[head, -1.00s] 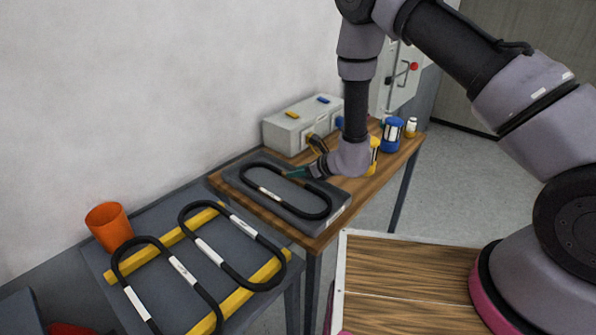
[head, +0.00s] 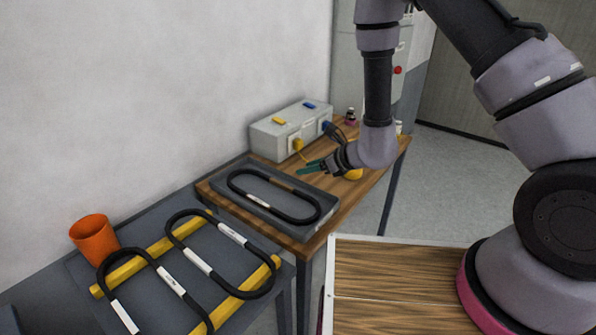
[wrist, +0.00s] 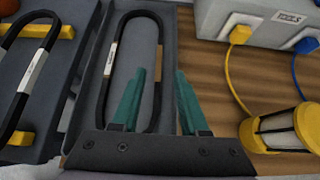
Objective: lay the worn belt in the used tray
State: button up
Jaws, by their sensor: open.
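A black belt loop (head: 272,196) with a white label and a tan patch lies flat inside the grey tray (head: 318,231) on the wooden table. In the wrist view the belt (wrist: 102,92) lies within the tray (wrist: 169,22), its near end partly hidden by my gripper. My gripper (head: 308,169) has teal fingers and is open and empty. It is above the tray's far right side, apart from the belt as far as I can tell; the fingers show spread in the wrist view (wrist: 160,88).
Two other black belts (head: 243,240) (head: 171,283) rest on yellow bars (head: 160,252) on the grey bench at left, beside an orange cup (head: 94,239). A grey box (head: 276,138) with yellow and blue plugs stands behind the tray. A yellow lantern-like object (wrist: 283,130) stands to the right.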

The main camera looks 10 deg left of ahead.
jog(key=s+d+r+n+g+y, duration=0.1)
jog(key=s+d+r+n+g, duration=0.15)
jog(key=r, duration=0.65)
jog(key=s+d+r+n+g+y, duration=0.15)
jog(key=r+n, duration=0.25)
jog(key=r, duration=0.4)
jog(key=s+d+r+n+g, duration=0.15)
jog(key=r+n, duration=0.25)
jog(key=r, duration=0.5)
jog(key=s+d+r+n+t+h, duration=0.2)
jog(key=s+d+r+n+h, duration=0.1)
jog(key=d, duration=0.5)
jog(key=s+d+r+n+t+h, duration=0.2)
jog(key=s+d+r+n+h, duration=0.1)
jog(key=d+r, duration=0.3)
jog(key=s+d+r+n+t+h, duration=0.3)
jog(key=s+d+r+h, duration=0.1)
jog(key=d, duration=0.7)
jog(key=shift+s+r, duration=0.25)
jog(key=shift+s, duration=0.05)
jog(key=shift+d+n, duration=0.1)
jog(key=shift+n, duration=0.15)
